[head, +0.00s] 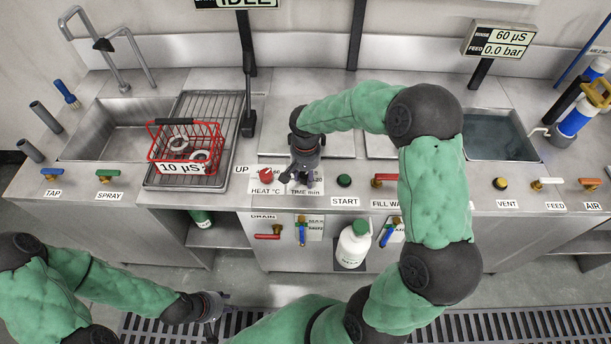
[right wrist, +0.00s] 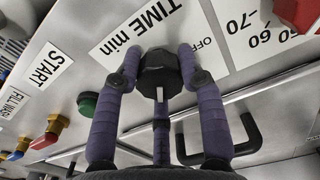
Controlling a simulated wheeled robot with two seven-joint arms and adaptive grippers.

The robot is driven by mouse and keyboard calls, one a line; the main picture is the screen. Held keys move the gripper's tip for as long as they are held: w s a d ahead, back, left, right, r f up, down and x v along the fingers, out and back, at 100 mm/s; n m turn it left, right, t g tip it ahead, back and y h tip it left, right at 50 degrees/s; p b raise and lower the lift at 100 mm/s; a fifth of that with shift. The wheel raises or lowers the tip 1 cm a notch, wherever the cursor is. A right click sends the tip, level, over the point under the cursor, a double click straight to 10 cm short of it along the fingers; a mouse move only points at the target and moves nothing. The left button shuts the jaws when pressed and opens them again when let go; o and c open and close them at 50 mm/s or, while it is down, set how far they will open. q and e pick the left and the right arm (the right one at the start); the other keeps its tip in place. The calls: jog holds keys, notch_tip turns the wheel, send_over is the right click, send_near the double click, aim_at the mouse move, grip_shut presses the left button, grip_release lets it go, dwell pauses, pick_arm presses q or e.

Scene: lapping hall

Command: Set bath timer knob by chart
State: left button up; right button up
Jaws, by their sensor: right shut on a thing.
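The timer knob (right wrist: 160,75) is dark and faceted with a pale pointer line, beside the "TIME min" label (right wrist: 138,27) in the right wrist view. My right gripper (right wrist: 158,68) has its purple fingers closed around this knob. In the head view the right gripper (head: 300,180) comes down over the panel and hides the knob. An "OFF" mark shows beside the knob; other dial marks are hidden, so I cannot read the setting. The red heat knob (head: 266,175) is just left of it. My left gripper (head: 214,322) hangs low over the floor grating, away from the panel; its fingers are unclear.
A green START button (head: 344,180) and red FILL handle (head: 384,180) lie right of the knob. A red basket (head: 207,137) with rings stands on the rack at left. Small printed cards (head: 316,229) and a white bottle (head: 353,245) are below. A black post (head: 249,95) rises behind.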

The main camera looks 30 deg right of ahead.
aim_at(306, 173)
jog(key=shift+w+d+r+m, duration=0.2)
jog(key=shift+w+m, duration=0.15)
jog(key=shift+m, duration=0.75)
jog(key=o, duration=1.1)
jog(key=shift+d+f, duration=0.1)
jog(key=shift+d, duration=0.05)
jog(key=shift+o, duration=0.2)
jog(key=shift+s, duration=0.1)
notch_tip(306, 173, up, 12)
